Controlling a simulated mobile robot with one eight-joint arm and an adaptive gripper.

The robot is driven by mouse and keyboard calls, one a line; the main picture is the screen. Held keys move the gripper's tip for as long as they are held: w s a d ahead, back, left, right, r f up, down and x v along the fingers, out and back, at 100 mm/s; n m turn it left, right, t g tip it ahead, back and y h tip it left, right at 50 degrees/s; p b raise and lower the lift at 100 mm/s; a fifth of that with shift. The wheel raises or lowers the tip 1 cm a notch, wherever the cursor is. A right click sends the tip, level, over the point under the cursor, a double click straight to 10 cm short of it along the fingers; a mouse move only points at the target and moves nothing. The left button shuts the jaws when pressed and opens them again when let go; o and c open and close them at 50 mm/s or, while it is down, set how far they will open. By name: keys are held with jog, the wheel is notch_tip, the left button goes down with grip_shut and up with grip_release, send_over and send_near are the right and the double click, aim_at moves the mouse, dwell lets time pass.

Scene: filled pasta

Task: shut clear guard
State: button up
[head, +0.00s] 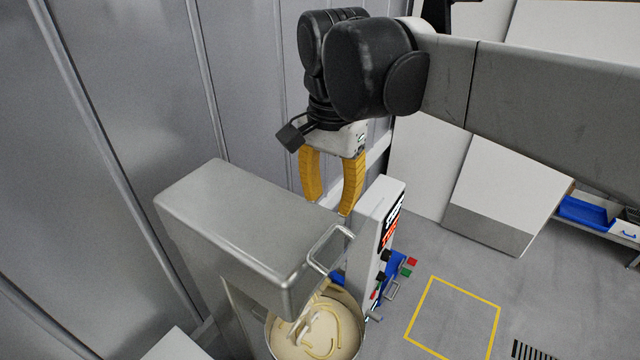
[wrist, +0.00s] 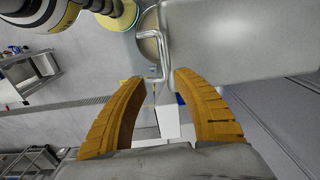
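A steel mixer (head: 240,230) stands at centre left in the head view, with a bowl (head: 357,345) of pale dough under its head. A bent metal bar handle (head: 318,242) stands out at the mixer head's right edge; it seems to belong to the clear guard. The guard's transparent panel is hard to make out. My gripper (head: 331,205) points down, its yellow fingers apart and empty, above and behind the handle. In the wrist view the handle (wrist: 153,36) lies beyond my gripper (wrist: 159,75), its near end close to the gap between the fingertips. No contact shows.
A white control box (head: 372,225) with buttons stands just right of the handle, close to my fingers. A grey panelled wall (head: 110,130) runs behind the mixer. Open floor with a yellow square outline (head: 455,320) lies to the right.

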aim_at(321, 240)
jog(key=f, duration=0.3)
jog(key=a+f+p, duration=0.1)
jog(key=f, duration=0.6)
jog(key=shift+s+a, duration=0.2)
jog(key=shift+s+m+g, duration=0.1)
jog(key=shift+m+g, duration=0.2)
grip_shut()
